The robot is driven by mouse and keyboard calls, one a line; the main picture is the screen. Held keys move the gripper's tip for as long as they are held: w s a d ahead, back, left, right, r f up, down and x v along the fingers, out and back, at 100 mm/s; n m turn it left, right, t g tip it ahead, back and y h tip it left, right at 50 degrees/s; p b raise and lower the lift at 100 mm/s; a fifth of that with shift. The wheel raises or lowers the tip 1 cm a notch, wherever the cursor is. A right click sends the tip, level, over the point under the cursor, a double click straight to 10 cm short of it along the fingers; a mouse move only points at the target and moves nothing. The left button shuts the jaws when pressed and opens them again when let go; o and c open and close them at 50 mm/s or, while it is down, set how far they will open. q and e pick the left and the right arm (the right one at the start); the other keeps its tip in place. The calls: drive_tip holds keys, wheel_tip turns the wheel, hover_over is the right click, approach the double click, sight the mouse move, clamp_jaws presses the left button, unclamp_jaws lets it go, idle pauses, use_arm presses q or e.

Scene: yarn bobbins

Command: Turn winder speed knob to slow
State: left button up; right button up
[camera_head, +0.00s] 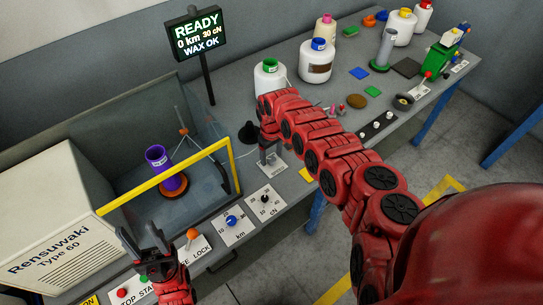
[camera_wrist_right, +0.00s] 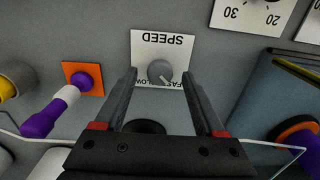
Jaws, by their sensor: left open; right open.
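The grey winder speed knob (camera_wrist_right: 160,70) is on a white plate marked SPEED (camera_wrist_right: 144,42), which appears upside down in the right wrist view. A pale pointer on the knob aims to the lower right of that view. Small lettering by it is partly covered. My right gripper (camera_wrist_right: 160,80) is open, its two fingers on either side of the knob with gaps between; I cannot tell whether the tips reach its height. In the head view the speed plate (camera_head: 277,166) shows under my right gripper (camera_head: 270,155), which hides the knob. My left gripper (camera_head: 145,240) is open and empty at lower left.
A blue knob (camera_head: 231,220) and a black knob (camera_head: 264,199) sit on nearby plates. A yellow guard bar (camera_head: 165,177) crosses the winder bay, where a purple bobbin (camera_head: 158,160) stands. A READY display (camera_head: 195,33) stands at the back.

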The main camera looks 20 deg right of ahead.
drive_tip(key=shift+f, duration=0.35)
drive_tip(key=shift+c, duration=0.2)
clamp_jaws()
